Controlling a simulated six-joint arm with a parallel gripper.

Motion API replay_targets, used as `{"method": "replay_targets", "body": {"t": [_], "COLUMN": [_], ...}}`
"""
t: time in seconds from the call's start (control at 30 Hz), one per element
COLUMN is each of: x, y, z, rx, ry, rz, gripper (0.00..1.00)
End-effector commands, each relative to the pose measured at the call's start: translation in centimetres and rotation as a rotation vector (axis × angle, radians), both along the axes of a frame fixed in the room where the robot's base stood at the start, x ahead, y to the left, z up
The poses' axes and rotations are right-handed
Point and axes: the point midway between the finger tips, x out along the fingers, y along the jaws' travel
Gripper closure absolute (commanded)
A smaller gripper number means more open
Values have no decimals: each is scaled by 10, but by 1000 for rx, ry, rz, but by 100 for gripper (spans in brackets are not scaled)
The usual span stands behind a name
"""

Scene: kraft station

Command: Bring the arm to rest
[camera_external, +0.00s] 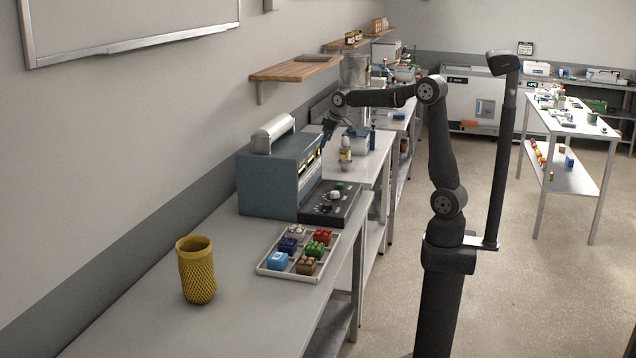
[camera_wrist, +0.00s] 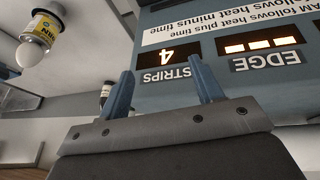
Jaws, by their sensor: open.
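My gripper (camera_external: 326,138) is at the end of my raised, bent arm, close to the front of a blue-grey machine (camera_external: 268,180). In the wrist view, the two blue fingers of my gripper (camera_wrist: 163,88) stand apart with nothing between them. Beyond them is the machine's front panel (camera_wrist: 215,88), seen upside down, with lit displays labelled STRIPS, reading 4, and EDGE, showing bars. I cannot tell whether the fingers touch the panel.
A control box (camera_external: 330,203) with knobs stands before the machine. A tray (camera_external: 262,268) of coloured blocks and a yellow mesh cup (camera_external: 197,270) stand on the grey bench (camera_external: 150,310).

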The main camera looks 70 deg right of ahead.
Motion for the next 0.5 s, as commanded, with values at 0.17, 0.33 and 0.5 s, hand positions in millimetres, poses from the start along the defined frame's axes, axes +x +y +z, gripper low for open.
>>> {"method": "replay_targets", "body": {"t": [0.17, 0.33, 0.5], "x": [3, 4, 4], "y": [38, 71, 99], "z": [-3, -6, -10], "rx": [-2, -2, -2], "ry": [1, 1, 0], "rz": [24, 39, 48], "gripper": [40, 40, 40]}}
